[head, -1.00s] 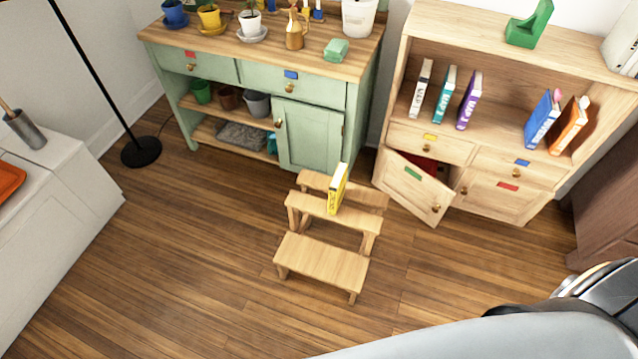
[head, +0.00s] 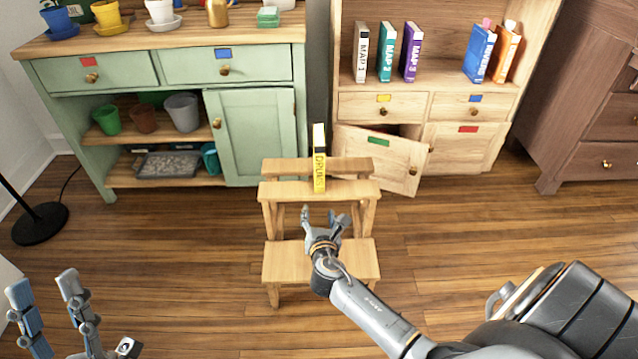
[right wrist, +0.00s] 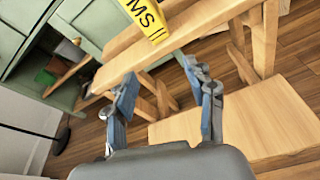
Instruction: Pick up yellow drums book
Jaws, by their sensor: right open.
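The yellow drums book (head: 319,165) stands upright on the upper part of the wooden step stool (head: 320,262), its spine toward me. In the right wrist view the lower end of the book (right wrist: 150,18) shows at the top edge, beyond my fingers. My right gripper (head: 325,214) is open and empty, in front of and below the book, over the stool's lower step, apart from the book. It also shows in the right wrist view (right wrist: 165,100). My left gripper (head: 45,290) is open and empty at the bottom left, far from the stool.
A green cabinet (head: 255,135) with pots stands behind the stool to the left. A wooden shelf (head: 435,100) with several books stands behind to the right, its lower left door (head: 380,160) ajar. A black lamp base (head: 40,224) is at the left. Floor right of the stool is clear.

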